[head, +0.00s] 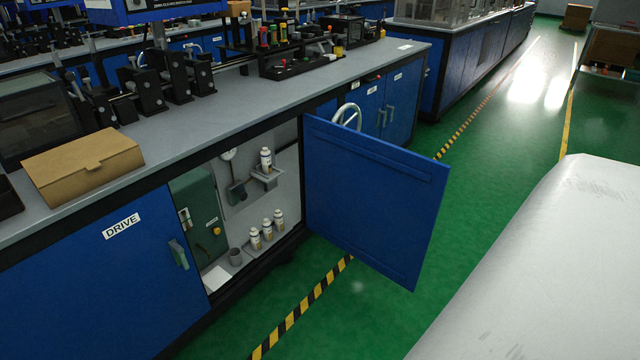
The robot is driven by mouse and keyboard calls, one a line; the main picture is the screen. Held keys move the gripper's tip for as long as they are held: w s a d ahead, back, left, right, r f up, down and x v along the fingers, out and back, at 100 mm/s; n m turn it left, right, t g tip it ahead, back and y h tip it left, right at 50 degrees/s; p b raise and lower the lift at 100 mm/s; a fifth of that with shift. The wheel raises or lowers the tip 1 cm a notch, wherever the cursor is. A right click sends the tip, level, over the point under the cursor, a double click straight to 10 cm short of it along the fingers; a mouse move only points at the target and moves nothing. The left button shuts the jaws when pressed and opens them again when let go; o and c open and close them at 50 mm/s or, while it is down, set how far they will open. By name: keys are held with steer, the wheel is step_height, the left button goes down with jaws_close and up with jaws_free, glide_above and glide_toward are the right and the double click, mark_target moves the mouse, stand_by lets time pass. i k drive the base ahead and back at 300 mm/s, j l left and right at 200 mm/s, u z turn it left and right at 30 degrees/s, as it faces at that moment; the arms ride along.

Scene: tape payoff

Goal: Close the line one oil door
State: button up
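A blue cabinet door (375,200) stands wide open in the head view, hinged at the right side of the cabinet opening and swung out over the floor. Its inner face shows, with no label on it. The open cabinet (285,165) holds several small white bottles, a grey cup, a small shelf and a green panel. The cabinet sits under a long grey worktop. My gripper is not in view, so its state is not shown.
A closed blue door marked DRIVE (100,270) is left of the opening. A cardboard box (85,165) lies on the worktop (200,125). A handwheel (347,117) shows behind the open door. Green floor (490,190) is clear beyond it.

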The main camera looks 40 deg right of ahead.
mark_target(377, 201)
steer(key=l+u, duration=0.45)
steer(key=l, duration=0.55)
steer(key=k+l+u, duration=0.1)
steer(key=l, duration=0.4)
steer(key=k+l+u, duration=0.1)
steer(key=l, duration=0.4)
steer(key=k+l, duration=0.1)
steer(key=l, duration=0.85)
steer(key=k+l, duration=0.15)
steer(key=l, duration=0.35)
steer(key=k+l, duration=0.1)
steer(key=l, duration=0.4)
steer(key=l+u, duration=0.1)
steer(key=l, duration=0.35)
steer(key=k+l, duration=0.15)
steer(key=l, duration=0.35)
steer(key=k+l, duration=0.1)
steer(key=l, duration=0.35)
steer(key=k+l, duration=0.1)
steer(key=l, duration=0.4)
steer(key=k+l+u, duration=0.15)
steer(key=k+l, duration=0.8)
